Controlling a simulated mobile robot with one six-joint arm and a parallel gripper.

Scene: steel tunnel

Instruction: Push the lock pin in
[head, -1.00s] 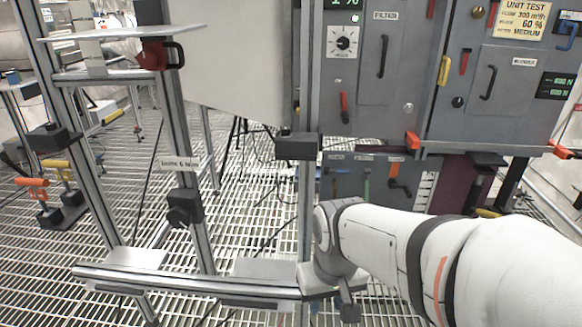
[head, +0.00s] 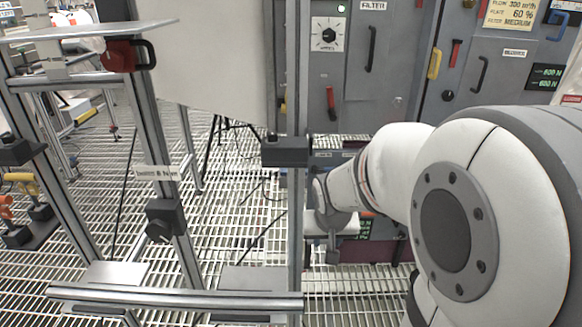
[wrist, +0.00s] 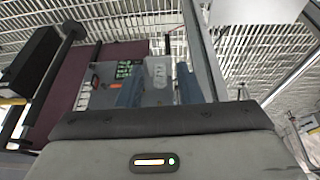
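I cannot make out for sure which part is the lock pin. Black blocks sit on the aluminium frame posts: one on the middle post (head: 285,152), one with a round knob (head: 163,218) lower on the left post. A red part with a dark handle (head: 128,54) is under the shelf plate. In the wrist view my gripper (wrist: 157,92) shows two blue fingers apart, with nothing visible between them. In the head view my arm's end is just right of the middle post; the fingers are not clear there.
The grey panel cabinet (head: 345,75) with levers and dials stands behind the arm. A horizontal rail (head: 180,299) crosses low in front. The shelf plate (head: 90,31) juts out at upper left. Open grating floor (head: 225,210) lies between the posts.

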